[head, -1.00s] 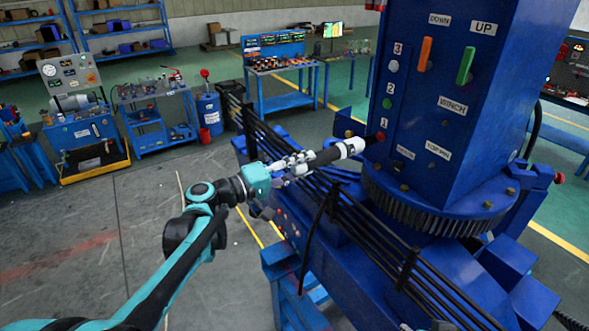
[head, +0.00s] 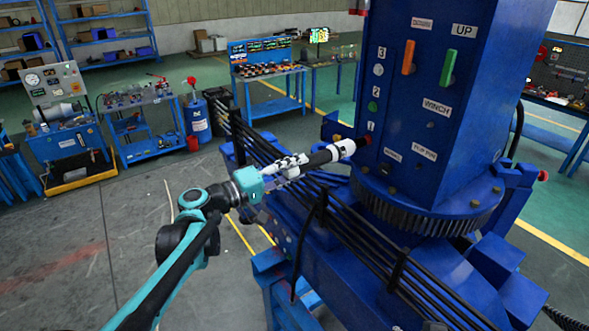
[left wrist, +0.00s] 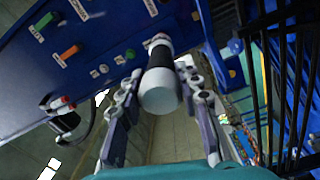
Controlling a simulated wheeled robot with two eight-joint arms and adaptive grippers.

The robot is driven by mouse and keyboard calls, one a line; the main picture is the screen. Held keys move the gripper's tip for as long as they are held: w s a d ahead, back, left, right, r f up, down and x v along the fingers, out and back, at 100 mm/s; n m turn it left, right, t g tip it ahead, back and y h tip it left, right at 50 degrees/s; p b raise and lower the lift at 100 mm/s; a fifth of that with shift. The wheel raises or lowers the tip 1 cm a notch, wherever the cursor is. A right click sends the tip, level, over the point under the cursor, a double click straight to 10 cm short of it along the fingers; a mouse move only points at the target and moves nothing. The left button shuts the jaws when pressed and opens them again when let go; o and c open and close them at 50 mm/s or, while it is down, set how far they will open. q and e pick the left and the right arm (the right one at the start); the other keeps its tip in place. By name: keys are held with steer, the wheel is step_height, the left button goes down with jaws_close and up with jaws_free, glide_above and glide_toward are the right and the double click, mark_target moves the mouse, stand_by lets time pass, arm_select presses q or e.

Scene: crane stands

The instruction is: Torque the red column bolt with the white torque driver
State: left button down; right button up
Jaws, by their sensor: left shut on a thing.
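The white torque driver (head: 341,149) has a black grip and white ends. My left gripper (head: 287,166) is shut on it and holds it out towards the blue column (head: 455,95). The driver's far white end is close to the red column bolt (head: 363,142); I cannot tell whether they touch. In the left wrist view the driver (left wrist: 160,88) lies between the two fingers of my left gripper (left wrist: 162,105), pointing at the column's panel. The driver hides most of the bolt there. My right gripper is not in view.
Black cables on posts (head: 322,200) run along the blue base below the left arm. A toothed ring (head: 410,208) circles the column's foot. Orange (head: 408,57) and green (head: 447,67) levers stick out above the bolt. Workbenches (head: 270,95) stand behind.

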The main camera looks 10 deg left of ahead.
arm_select(q)
steer(key=shift+x, duration=0.9)
stand_by(0.5)
steer(key=shift+w+d+r+b, duration=0.1)
steer(key=shift+w+d+b, duration=0.05)
steer(key=shift+b, duration=0.55)
stand_by(4.2)
stand_by(0.4)
steer(key=shift+v, duration=2.65)
steer(key=shift+w, duration=0.1)
